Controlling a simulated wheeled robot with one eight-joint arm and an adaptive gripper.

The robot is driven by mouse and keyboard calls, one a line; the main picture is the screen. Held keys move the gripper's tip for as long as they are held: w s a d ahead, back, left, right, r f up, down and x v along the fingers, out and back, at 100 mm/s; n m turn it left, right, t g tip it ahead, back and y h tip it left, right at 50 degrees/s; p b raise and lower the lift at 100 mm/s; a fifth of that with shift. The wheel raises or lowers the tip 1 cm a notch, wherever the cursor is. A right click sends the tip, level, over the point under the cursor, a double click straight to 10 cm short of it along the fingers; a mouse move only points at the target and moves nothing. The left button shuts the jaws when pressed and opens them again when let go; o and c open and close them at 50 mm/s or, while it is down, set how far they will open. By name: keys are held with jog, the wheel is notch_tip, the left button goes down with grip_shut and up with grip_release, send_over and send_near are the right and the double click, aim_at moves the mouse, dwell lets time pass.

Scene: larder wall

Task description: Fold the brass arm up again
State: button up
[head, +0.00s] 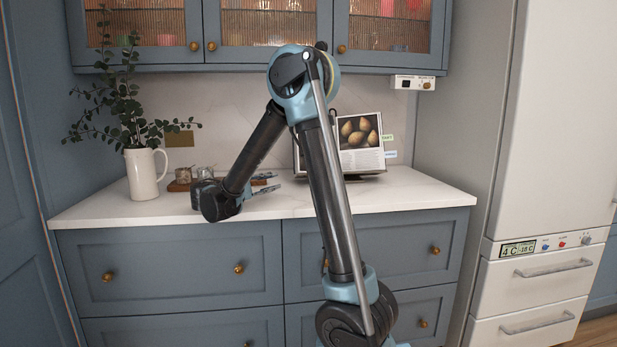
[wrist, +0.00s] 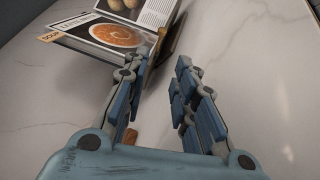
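A thin brass-brown strip (wrist: 170,44), which looks like the brass arm, shows in the wrist view beside the book's edge, just at the tip of my gripper's left finger. I cannot tell whether they touch. My gripper (wrist: 172,62) is open, with bare counter between its fingers. In the head view my gripper (head: 276,183) is low over the counter, pointing right towards the book. The open cookbook (head: 361,140) leans on a stand (head: 362,176); its soup page (wrist: 125,38) shows in the wrist view. My arm hides the book's left part and the brass arm in the head view.
A white jug (head: 143,176) with leafy branches stands at the left of the counter (head: 420,186). Small jars (head: 183,174) on a wooden board stand behind my wrist. Wall cabinets (head: 268,38) hang above. A tall fridge (head: 550,140) stands at right. The counter's right end is clear.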

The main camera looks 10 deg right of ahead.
jog(key=x, duration=1.7)
jog(key=shift+w+d, duration=0.1)
jog(key=shift+d, duration=0.3)
jog(key=shift+c, duration=0.6)
grip_shut()
